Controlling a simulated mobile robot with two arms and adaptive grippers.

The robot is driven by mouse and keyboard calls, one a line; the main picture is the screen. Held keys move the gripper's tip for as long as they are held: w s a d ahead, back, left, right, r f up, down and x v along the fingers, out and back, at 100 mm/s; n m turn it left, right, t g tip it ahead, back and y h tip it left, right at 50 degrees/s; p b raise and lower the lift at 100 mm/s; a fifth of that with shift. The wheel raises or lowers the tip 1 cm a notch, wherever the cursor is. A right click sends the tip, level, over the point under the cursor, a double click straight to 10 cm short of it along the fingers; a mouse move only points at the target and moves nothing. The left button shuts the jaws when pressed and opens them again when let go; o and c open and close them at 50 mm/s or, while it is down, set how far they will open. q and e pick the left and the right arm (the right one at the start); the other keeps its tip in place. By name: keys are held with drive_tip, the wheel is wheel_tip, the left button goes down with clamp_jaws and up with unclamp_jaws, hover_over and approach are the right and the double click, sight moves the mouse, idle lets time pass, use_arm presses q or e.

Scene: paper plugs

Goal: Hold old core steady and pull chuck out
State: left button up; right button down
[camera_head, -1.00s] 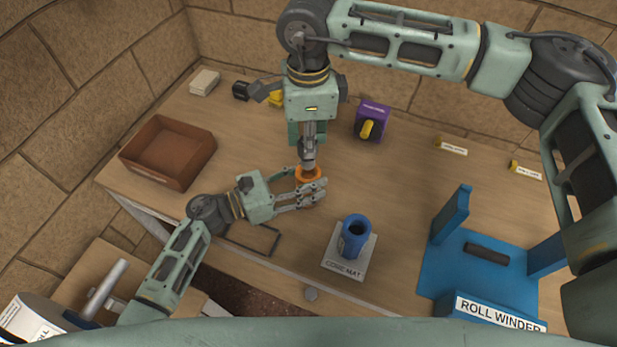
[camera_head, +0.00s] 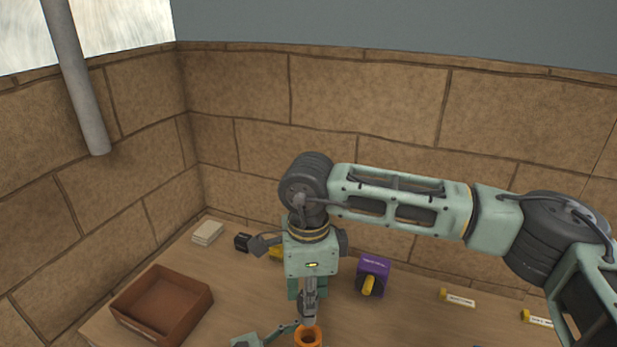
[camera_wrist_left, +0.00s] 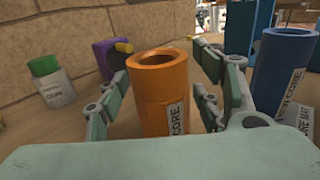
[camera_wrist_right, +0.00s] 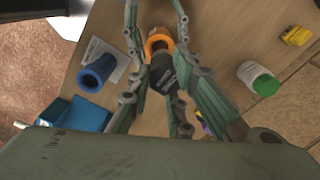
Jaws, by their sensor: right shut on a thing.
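The orange core (camera_wrist_left: 160,95) stands upright between the fingers of my left gripper (camera_wrist_left: 163,90); whether they press on it I cannot tell. In the left wrist view its top opening looks empty. It also shows at the bottom edge of the head view (camera_head: 308,338) and in the right wrist view (camera_wrist_right: 158,41). My right gripper (camera_head: 309,318) points down above the core. In the right wrist view it is shut on the dark chuck (camera_wrist_right: 162,75). The chuck's lower end overlaps the core's rim in that view. The left gripper is mostly cut off in the head view.
A blue core (camera_wrist_left: 283,70) stands on its mat to the right in the left wrist view. A white, green-topped container (camera_wrist_left: 51,88), a purple box (camera_head: 373,277) and an empty brown tray (camera_head: 163,304) stand on the table. The blue roll winder (camera_wrist_right: 76,116) is partly visible.

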use_arm(q)
drive_tip(key=shift+a, duration=0.1)
drive_tip(key=v, duration=1.1)
drive_tip(key=shift+s+a, duration=0.15)
drive_tip(key=shift+a, duration=0.3)
